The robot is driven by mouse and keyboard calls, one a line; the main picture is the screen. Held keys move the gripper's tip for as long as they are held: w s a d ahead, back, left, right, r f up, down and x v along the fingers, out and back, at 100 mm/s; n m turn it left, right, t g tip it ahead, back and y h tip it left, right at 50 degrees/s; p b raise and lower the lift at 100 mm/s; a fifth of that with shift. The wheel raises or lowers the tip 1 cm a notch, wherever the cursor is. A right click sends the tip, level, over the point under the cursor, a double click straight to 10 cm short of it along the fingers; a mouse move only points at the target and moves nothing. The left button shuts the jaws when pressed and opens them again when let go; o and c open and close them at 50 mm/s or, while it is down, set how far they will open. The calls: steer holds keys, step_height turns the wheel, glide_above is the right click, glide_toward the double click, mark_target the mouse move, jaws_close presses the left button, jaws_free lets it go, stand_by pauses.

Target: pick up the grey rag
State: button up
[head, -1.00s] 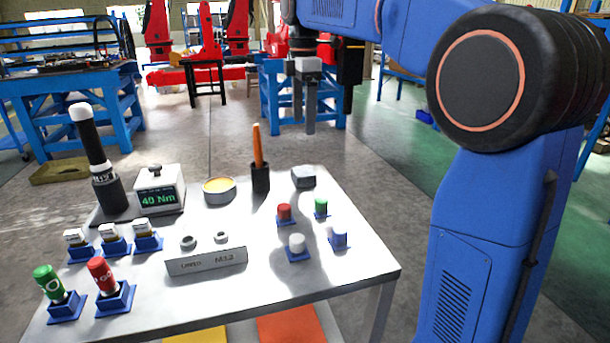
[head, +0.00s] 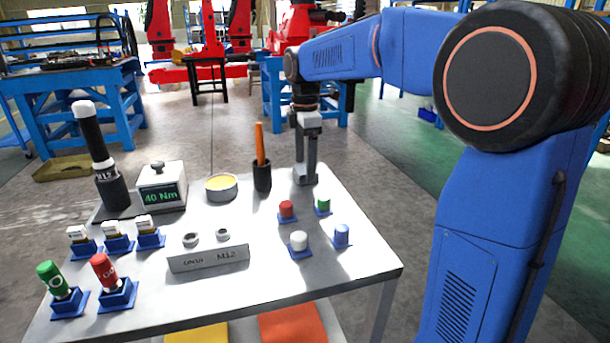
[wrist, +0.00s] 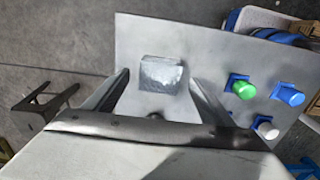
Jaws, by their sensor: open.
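The grey rag (wrist: 161,73) is a small folded square pad lying on the white table top near its far edge. In the wrist view it sits ahead of my open jaws, roughly centred between them, with both fingers apart from it in the picture. In the head view my gripper (head: 305,176) points straight down at the table's far right corner. It covers the place of the rag there, so the rag is mostly hidden. I cannot tell the exact height of the fingertips above it.
A black holder with an orange stick (head: 261,172) stands just left of my gripper. Red (head: 287,209) and green (head: 323,204) capped pieces stand in front of it. A yellow-topped tin (head: 221,187) and a 40 Nm display box (head: 161,188) are further left.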

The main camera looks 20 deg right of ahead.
steer(key=shift+f, duration=1.25)
steer(key=shift+c, duration=0.7)
steer(key=c, duration=1.1)
step_height(320, 180, up, 10)
steer(key=shift+r, duration=0.1)
steer(key=shift+o, duration=1)
